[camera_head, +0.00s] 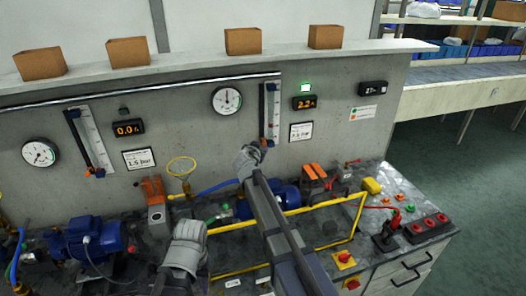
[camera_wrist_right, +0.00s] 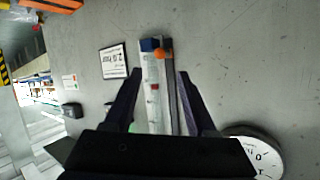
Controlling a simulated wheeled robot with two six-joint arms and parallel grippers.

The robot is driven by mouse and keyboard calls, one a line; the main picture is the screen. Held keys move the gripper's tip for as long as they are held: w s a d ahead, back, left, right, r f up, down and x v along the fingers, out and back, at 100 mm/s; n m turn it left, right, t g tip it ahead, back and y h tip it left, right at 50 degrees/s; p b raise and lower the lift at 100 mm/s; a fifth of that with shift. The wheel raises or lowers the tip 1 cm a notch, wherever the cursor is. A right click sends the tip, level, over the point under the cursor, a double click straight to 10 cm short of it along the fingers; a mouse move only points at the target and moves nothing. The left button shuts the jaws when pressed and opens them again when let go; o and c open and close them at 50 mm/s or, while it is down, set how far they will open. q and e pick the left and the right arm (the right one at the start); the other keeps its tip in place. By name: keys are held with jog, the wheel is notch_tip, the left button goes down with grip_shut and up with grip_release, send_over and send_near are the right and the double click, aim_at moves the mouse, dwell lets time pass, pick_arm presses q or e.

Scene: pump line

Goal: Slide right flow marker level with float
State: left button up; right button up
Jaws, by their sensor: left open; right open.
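The right flow meter (camera_head: 271,113) is a tall white tube strip on the grey wall. In the right wrist view, turned upside down, it has a blue end cap (camera_wrist_right: 150,44), a red float (camera_wrist_right: 154,87) and an orange marker (camera_wrist_right: 160,54) on the rail beside the tube. The marker is near the capped lower end, below the float on the wall. My right gripper (camera_wrist_right: 160,73) is open, its fingers on either side of the meter in the picture; contact cannot be told. In the head view it hides the meter's foot. My left gripper (camera_head: 185,250) is low over the bench, away from the meters.
A left flow meter (camera_head: 90,140) and round gauges (camera_head: 226,99) are on the wall. Blue pumps (camera_head: 88,240), yellow pipes (camera_head: 310,207) and orange-handled valves (camera_head: 153,188) crowd the bench below. A switch panel (camera_head: 425,228) stands at the right.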

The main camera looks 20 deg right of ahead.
aim_at(264, 144)
jog(key=shift+w+f, duration=0.15)
jog(key=shift+f, duration=0.1)
jog(key=b+x, duration=0.2)
jog(key=x, duration=0.5)
jog(key=shift+w+d+f+b, duration=0.1)
jog(key=shift+w+d+b, duration=0.15)
jog(key=shift+b, duration=0.15)
grip_shut()
jog(key=shift+s, duration=0.1)
dwell(1.0)
